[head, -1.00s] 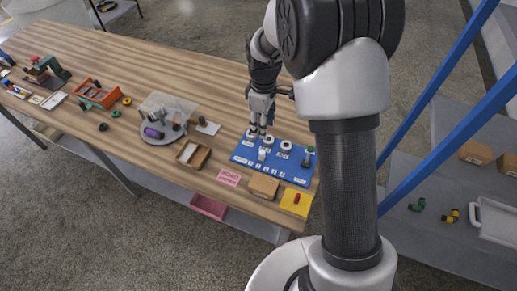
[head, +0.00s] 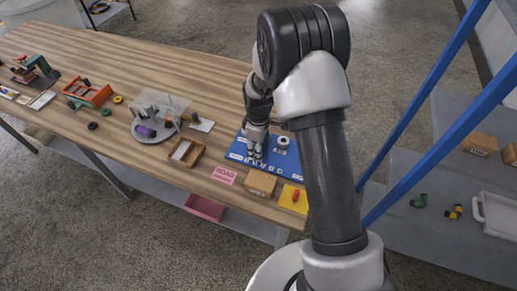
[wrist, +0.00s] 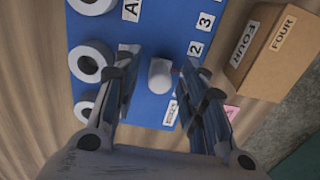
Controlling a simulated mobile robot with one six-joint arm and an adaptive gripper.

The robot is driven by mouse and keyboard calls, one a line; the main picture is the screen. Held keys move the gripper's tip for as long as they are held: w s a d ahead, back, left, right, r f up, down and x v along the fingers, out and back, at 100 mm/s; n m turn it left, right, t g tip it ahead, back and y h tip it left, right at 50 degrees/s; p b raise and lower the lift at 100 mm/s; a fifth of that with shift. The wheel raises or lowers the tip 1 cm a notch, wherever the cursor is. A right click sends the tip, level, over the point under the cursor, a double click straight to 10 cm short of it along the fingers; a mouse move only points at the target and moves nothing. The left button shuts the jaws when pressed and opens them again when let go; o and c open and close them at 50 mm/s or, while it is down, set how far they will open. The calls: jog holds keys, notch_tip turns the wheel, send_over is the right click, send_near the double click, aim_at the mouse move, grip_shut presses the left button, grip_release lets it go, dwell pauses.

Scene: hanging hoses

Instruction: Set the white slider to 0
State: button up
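The blue board (head: 291,166) lies on the wooden table and also shows in the wrist view (wrist: 150,20). A white knob, which looks like the white slider (wrist: 160,76), stands on it between my gripper's fingers in the wrist view. My gripper (wrist: 158,68) is open, with one finger on each side of the knob and a visible gap to both. Number labels 2 (wrist: 195,49) and 3 (wrist: 205,21) lie to the right of the knob. Another label is partly hidden by the right finger; I see no readable 0. In the head view my gripper (head: 255,156) is over the board's front part.
White rings (wrist: 88,62) stand on the board left of my gripper. A cardboard box labelled FOUR (wrist: 268,48) stands beside the board, close on the right. In the head view a yellow pad (head: 291,203) and a small wooden tray (head: 186,151) lie nearby.

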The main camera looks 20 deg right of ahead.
grip_shut()
dwell(0.5)
